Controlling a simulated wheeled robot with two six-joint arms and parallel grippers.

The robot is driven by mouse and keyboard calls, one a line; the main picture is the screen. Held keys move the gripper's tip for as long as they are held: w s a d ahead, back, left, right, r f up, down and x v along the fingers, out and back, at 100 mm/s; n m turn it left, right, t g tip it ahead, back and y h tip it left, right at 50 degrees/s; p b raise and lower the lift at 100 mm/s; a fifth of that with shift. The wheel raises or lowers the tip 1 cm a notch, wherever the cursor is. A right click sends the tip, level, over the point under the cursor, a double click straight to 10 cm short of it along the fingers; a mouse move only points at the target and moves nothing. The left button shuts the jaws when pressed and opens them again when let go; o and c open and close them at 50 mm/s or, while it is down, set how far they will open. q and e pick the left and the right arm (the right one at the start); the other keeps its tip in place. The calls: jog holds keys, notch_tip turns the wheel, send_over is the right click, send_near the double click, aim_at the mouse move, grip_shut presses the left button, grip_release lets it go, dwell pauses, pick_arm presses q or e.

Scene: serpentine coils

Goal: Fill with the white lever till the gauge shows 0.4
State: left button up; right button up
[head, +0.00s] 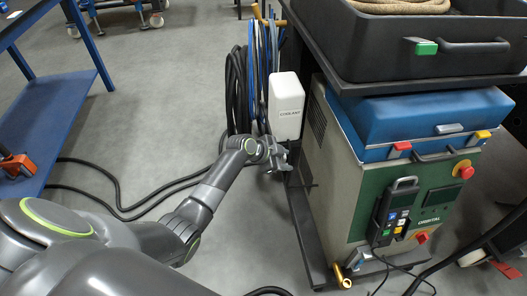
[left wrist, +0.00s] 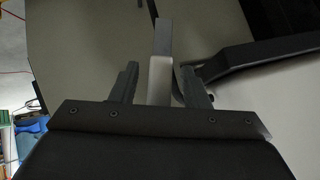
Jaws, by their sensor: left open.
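A white box (head: 286,100) with dark lettering that seems to read COOLANT hangs beside the cart. My left gripper (head: 277,161) is just below it, close to the cart's side. In the left wrist view the open left gripper (left wrist: 159,70) has one finger on each side of a pale upright bar (left wrist: 160,82). The bar looks like the white lever; its upper part is grey. Gaps show on both sides, and its lower end is hidden behind the gripper body. I cannot make out the lever in the head view. No gauge reading is legible. My right gripper is not in view.
Black and blue hoses (head: 240,85) hang left of the box. A green-fronted machine (head: 350,205) stands on the cart under a black tray (head: 480,62). A blue bench (head: 45,120) is at left. Cables cross the open grey floor between.

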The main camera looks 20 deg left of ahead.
pick_arm(q)
jog(key=p+v, duration=0.1)
jog(key=v, duration=0.3)
jog(key=shift+s+a+r, duration=0.15)
jog(key=shift+s+r, duration=0.05)
jog(key=shift+r, duration=0.1)
jog(key=p, duration=0.1)
send_near(282, 158)
jog(key=v, duration=0.5)
jog(key=shift+f, duration=0.25)
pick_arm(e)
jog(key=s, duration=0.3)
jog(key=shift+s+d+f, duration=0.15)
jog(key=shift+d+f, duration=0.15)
